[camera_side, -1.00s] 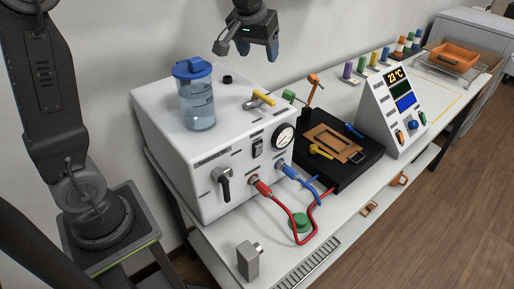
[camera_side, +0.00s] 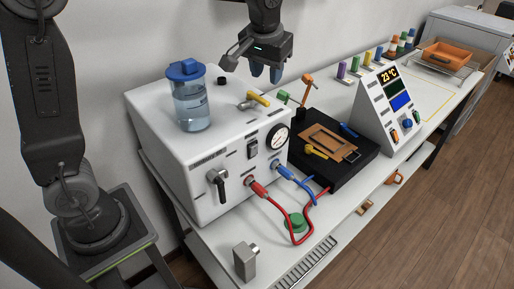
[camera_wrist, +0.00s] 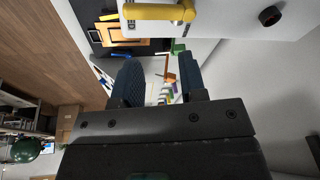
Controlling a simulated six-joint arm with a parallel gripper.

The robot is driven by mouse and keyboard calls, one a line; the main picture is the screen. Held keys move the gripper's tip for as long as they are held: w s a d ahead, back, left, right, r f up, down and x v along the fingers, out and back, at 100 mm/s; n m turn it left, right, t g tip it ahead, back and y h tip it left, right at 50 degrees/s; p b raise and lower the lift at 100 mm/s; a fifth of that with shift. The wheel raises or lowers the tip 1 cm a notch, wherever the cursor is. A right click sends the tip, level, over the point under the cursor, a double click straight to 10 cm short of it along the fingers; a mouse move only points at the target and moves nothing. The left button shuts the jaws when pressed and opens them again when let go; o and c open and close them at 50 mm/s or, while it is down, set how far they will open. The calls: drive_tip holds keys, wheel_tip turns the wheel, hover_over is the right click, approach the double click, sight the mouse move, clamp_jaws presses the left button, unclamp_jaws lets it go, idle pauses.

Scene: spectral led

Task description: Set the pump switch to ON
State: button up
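The pump unit is a white box (camera_side: 178,146) on the bench. A black rocker switch (camera_side: 252,149), which looks like the pump switch, is on its front face, left of the round gauge (camera_side: 277,137). Its ON or OFF position is too small to read. My gripper (camera_side: 266,74) hangs above and behind the unit's right part, apart from the switch and touching nothing. In the wrist view my gripper (camera_wrist: 160,82) shows two dark blue fingers spread with nothing between them. The switch is not visible in the wrist view.
A blue-lidded bottle (camera_side: 190,97) and a yellow-handled valve (camera_side: 258,98) stand on the unit's top; the yellow handle (camera_wrist: 155,12) also shows in the wrist view. A black platform (camera_side: 318,177) stands right.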

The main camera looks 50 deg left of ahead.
sight(254, 151)
drive_tip(key=s+d+f+m+g+y, duration=0.1)
drive_tip(key=s+d, duration=0.1)
drive_tip(key=d, duration=0.3)
drive_tip(key=s+d+f+m+y, duration=0.1)
drive_tip(key=s+d, duration=0.2)
drive_tip(key=d, duration=0.2)
drive_tip(key=s+d+f+m+g, duration=0.1)
drive_tip(key=s+d+f, duration=0.1)
drive_tip(key=d, duration=0.3)
drive_tip(key=shift+s+d+f+g+y, duration=0.1)
drive_tip(key=shift+s+g+y, duration=0.2)
drive_tip(key=shift+s+y, duration=0.15)
clamp_jaws()
drive_tip(key=a+f, duration=0.7)
drive_tip(key=f, duration=0.1)
drive_tip(key=shift+s+a+f, duration=0.25)
drive_tip(key=shift+a, duration=0.15)
